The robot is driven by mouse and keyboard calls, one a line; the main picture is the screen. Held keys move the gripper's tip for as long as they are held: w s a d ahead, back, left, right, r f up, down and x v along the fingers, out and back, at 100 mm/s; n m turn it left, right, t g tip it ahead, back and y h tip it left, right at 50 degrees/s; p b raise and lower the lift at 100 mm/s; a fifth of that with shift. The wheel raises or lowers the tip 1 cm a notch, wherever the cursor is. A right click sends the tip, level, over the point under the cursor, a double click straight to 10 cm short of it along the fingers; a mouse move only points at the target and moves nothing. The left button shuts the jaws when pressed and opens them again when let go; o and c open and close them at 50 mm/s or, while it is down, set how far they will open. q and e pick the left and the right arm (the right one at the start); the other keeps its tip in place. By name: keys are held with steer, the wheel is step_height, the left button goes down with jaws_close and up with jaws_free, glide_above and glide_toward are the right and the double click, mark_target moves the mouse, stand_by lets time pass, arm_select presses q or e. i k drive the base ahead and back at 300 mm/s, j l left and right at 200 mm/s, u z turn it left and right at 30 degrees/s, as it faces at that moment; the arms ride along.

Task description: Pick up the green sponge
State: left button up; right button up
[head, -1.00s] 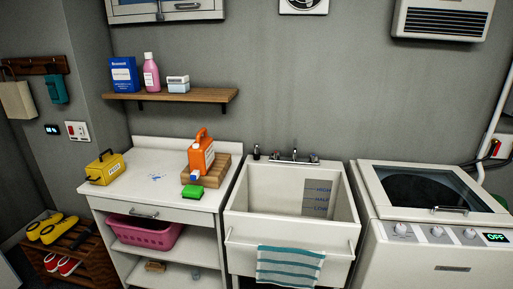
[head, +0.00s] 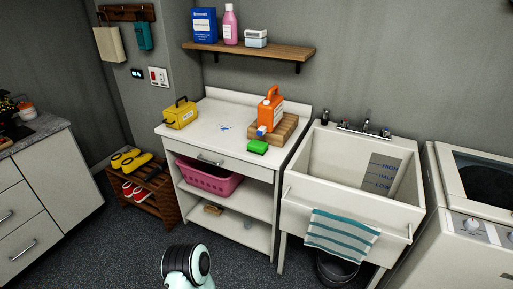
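The green sponge (head: 258,146) lies on the white counter (head: 215,115), near its front right edge. It sits just in front of an orange jug (head: 270,110) and a slatted wooden board (head: 288,129). A rounded white and black part of my own arm shows at the bottom of the head view, well short of the counter. Neither gripper's fingers are in view.
A yellow toolbox (head: 181,114) stands at the counter's left. A white sink (head: 342,185) with a striped towel (head: 341,236) is right of the counter. A pink basket (head: 209,177) sits on the shelf below. A shoe rack (head: 150,189) stands left. The dark floor in front is clear.

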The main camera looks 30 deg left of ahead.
mark_target(258, 146)
steer(key=i+j, duration=0.15)
steer(key=j, duration=0.2)
steer(key=i+j+z, duration=0.15)
steer(key=j, duration=0.2)
steer(key=i+j, duration=0.15)
steer(key=j, duration=0.25)
steer(key=i+j+z, duration=0.15)
steer(key=j, duration=0.2)
